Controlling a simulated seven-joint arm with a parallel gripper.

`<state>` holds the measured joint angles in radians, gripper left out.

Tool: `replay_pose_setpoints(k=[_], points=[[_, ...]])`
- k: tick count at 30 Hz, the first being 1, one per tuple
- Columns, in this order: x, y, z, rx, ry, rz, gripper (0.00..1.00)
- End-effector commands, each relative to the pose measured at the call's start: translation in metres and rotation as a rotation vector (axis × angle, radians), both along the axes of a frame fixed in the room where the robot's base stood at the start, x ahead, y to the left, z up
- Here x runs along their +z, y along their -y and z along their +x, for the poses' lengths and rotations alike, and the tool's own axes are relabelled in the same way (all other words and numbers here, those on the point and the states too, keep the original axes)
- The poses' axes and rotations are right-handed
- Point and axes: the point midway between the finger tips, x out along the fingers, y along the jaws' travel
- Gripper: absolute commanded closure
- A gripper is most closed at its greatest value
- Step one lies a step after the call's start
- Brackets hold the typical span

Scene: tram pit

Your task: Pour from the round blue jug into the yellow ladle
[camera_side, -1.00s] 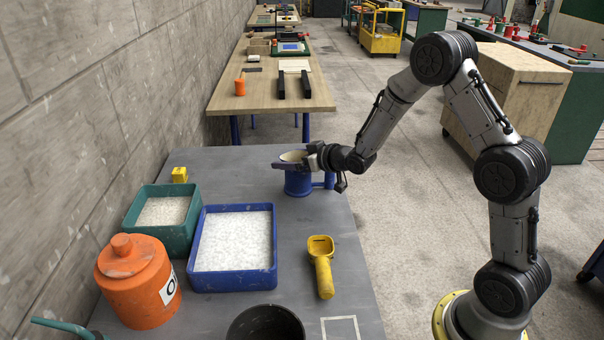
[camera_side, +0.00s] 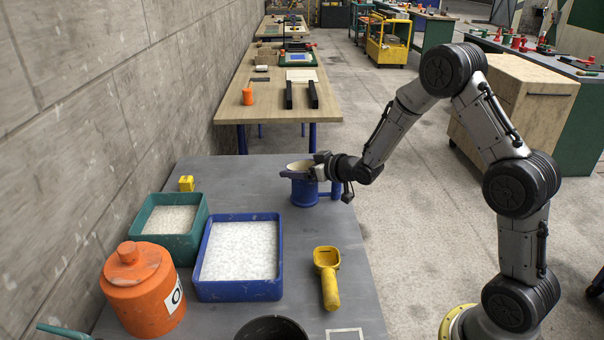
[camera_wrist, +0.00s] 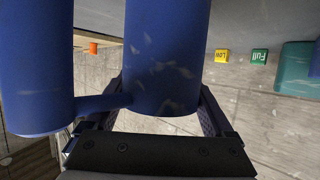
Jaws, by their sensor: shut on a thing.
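The round blue jug (camera_side: 304,194) is upright at the far part of the grey table, its handle on the right. A pale surface shows at its top. I cannot tell whether its base touches the table. My gripper (camera_side: 302,174) is shut on the jug near its top, one finger crossing the near side. In the wrist view the jug (camera_wrist: 165,60) fills the space between the fingers, with another blue upright part joined to it at left. The yellow ladle (camera_side: 329,284) lies nearer on the table, its bowl away from the camera and its handle towards it.
A blue tray (camera_side: 240,291) and a teal tray (camera_side: 180,244) of white grains stand left of the ladle. An orange lidded jar (camera_side: 143,295), a black bowl (camera_side: 272,328) and a small yellow block (camera_side: 186,184) are also there. Bare table lies between jug and ladle.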

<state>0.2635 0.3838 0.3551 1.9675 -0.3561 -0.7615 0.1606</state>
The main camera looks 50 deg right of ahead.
Motion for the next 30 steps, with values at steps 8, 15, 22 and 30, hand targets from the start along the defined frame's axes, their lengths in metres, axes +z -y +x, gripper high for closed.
replay_pose_setpoints(k=[8,15,22,30], points=[[0.039,0.000,-0.002,0.001,0.011,-0.004,0.94],[0.088,-0.007,-0.045,0.001,0.013,-0.004,0.94],[0.111,-0.015,-0.093,-0.001,0.008,-0.004,0.94],[0.126,-0.021,-0.128,-0.001,0.007,-0.002,0.94]])
